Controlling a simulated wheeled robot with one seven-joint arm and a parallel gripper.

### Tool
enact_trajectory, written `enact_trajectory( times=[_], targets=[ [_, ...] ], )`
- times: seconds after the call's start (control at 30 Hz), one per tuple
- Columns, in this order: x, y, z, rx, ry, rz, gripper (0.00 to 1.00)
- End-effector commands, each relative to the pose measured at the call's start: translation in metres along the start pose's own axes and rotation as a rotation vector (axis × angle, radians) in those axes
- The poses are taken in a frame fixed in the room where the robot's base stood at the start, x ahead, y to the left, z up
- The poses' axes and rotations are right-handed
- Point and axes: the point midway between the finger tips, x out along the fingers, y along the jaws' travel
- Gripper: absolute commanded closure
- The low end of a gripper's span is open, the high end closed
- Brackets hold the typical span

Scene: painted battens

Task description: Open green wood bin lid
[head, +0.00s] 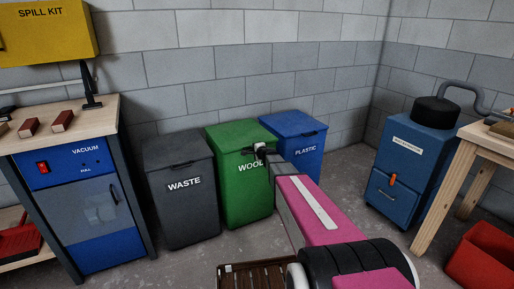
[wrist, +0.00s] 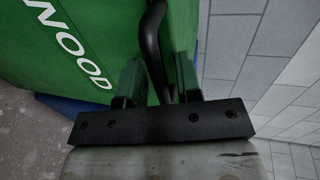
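The green wood bin (head: 230,180) stands between two other bins, with white WOOD lettering on its front. Its lid (head: 238,134) lies flat and closed. My gripper (head: 262,151) is at the upper right of the bin's front, by the lid's front edge, and covers the end of the lettering. In the wrist view, the bin (wrist: 100,30) fills the upper left. A curved black handle (wrist: 154,45) runs between the two fingers of my gripper (wrist: 158,80). The fingers are apart, one on each side of the handle, with no clear grip on it.
A dark waste bin (head: 181,205) stands to the left and a blue plastic bin (head: 303,150) to the right, both close. A brown slatted crate (head: 257,276) is low in front. A blue vacuum cabinet (head: 82,195) is at left. The wall is behind the bins.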

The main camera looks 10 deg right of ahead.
Motion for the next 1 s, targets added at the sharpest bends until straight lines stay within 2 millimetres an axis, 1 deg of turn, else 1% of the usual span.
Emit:
enact_trajectory(
  times=[0.03,0.07,0.1,0.27,0.37,1.0],
  targets=[
    [0.000,0.000,0.000,0.000,0.000,0.000,0.78],
    [0.000,0.000,0.000,0.000,0.000,0.000,0.88],
    [0.000,0.000,0.000,0.000,0.000,0.000,1.00],
    [0.000,0.000,0.000,-0.001,0.000,0.001,1.00],
    [-0.001,-0.005,0.000,-0.003,-0.001,0.006,1.00],
    [-0.009,-0.070,0.000,-0.004,-0.003,0.117,1.00]
  ],
)
